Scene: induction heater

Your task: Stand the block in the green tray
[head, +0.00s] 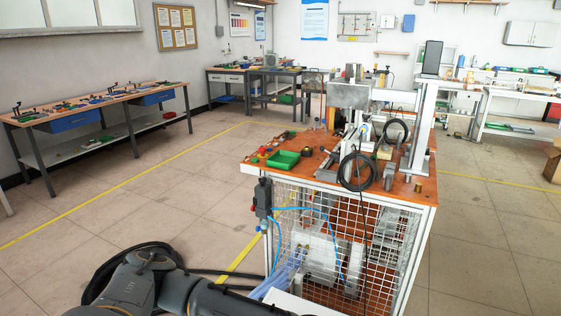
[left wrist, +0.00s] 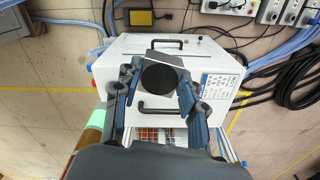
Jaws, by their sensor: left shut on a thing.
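My right gripper is in neither view.
In the left wrist view a white box (left wrist: 115,52) with black handles lies behind the gripper, with cables (left wrist: 293,85) on the floor at right. In the head view a press-like fixture and a black hose (head: 357,172) stand right of the tray on the worktop (head: 330,186).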

